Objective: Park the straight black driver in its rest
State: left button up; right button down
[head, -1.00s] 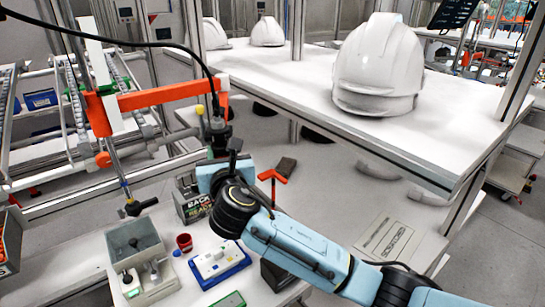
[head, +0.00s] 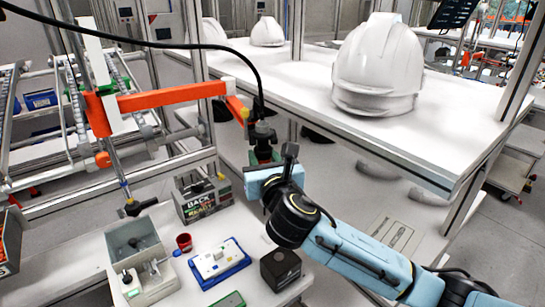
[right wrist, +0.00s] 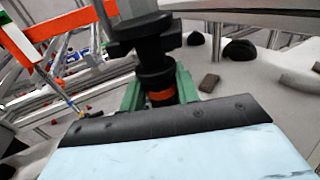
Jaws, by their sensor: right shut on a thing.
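The straight black driver (head: 262,134) hangs upright at the end of the orange jointed arm (head: 170,97), with a black cable at its top. My right gripper (head: 264,157) is shut on its lower body. In the right wrist view the black driver (right wrist: 155,55), with an orange band low on it, stands between the two green fingers of my right gripper (right wrist: 160,92). Its tip is hidden behind my gripper. I cannot make out for certain which thing is the driver's rest. My left gripper is not in view.
A black block (head: 280,268), a blue-rimmed tray (head: 232,272), a red cup (head: 184,242) and a grey bin (head: 112,240) stand on the near bench. A labelled box (head: 203,200) is behind them. The white shelf (head: 400,135) holds helmet shells (head: 378,65) at right.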

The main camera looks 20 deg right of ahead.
jog(key=shift+s+d, duration=0.15)
dwell(0.4)
jog(key=w+d, duration=0.3)
jog(key=w, duration=0.2)
jog(key=shift+w+d, duration=0.15)
jog(key=shift+w, duration=0.15)
dwell(0.3)
jog(key=c, duration=1)
grip_release()
jog(key=shift+o, duration=0.4)
jog(key=shift+s+f, duration=0.1)
jog(key=shift+f, duration=0.05)
jog(key=o, duration=0.7)
